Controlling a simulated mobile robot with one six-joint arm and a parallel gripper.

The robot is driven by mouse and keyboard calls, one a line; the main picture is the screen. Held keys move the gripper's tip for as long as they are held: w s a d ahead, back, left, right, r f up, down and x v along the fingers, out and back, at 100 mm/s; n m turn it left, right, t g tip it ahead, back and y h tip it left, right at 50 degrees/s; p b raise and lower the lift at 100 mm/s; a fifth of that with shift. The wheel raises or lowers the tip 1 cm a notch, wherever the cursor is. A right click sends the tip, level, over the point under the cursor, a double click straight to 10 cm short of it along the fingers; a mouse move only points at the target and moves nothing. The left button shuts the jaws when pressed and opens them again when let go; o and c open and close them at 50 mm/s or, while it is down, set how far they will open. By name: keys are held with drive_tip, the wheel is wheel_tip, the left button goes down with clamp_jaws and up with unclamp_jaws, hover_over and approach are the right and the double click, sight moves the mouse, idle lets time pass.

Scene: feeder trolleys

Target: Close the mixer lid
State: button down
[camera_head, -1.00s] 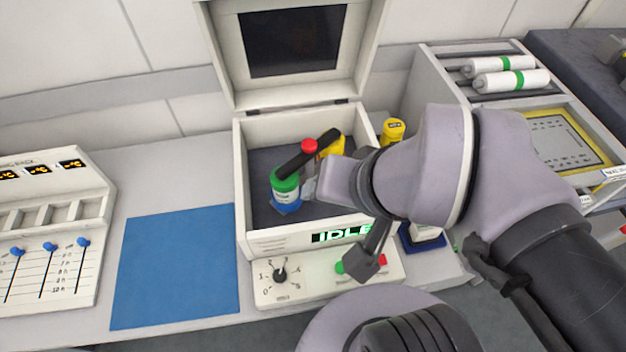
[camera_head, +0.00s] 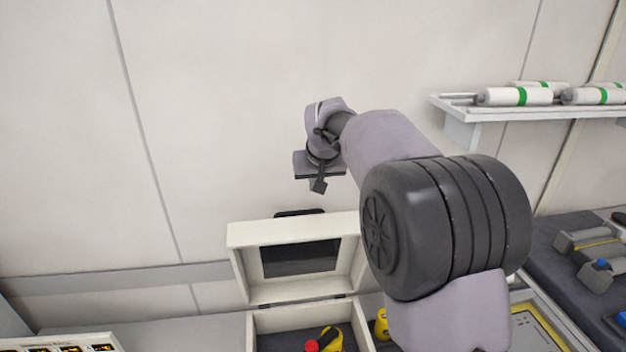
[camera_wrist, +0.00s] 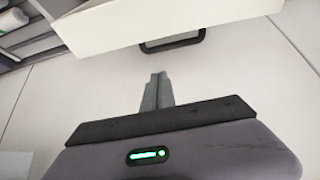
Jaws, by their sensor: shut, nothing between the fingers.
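The mixer lid (camera_head: 240,234) stands open, raised at the back of the white mixer box (camera_head: 253,331). It has a dark window (camera_head: 300,257) and a black handle (camera_head: 300,212) on its top edge. My gripper (camera_head: 314,185) is shut and empty, above the lid near the handle and apart from it. In the wrist view, the lid (camera_wrist: 150,22) crosses the top with its handle (camera_wrist: 173,43) just beyond my shut fingertips (camera_wrist: 160,78). A yellow bottle (camera_head: 333,341) and a red cap (camera_head: 311,346) show inside the box; its lower part is out of frame.
The wall (camera_head: 200,110) is close behind the lid. A shelf with white, green-banded rolls (camera_head: 515,96) is at the upper right. Another yellow container (camera_head: 381,325) stands right of the box, partly behind my arm. A panel with displays (camera_head: 70,345) is at the lower left.

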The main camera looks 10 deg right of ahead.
sight(315, 217)
drive_tip(key=f, duration=0.2)
drive_tip(key=w+f, duration=0.1)
drive_tip(key=f, duration=0.4)
drive_tip(key=shift+w+f, duration=0.25)
drive_tip(key=shift+f, duration=0.05)
drive_tip(key=shift+s, duration=0.4)
drive_tip(key=shift+w+f, duration=0.15)
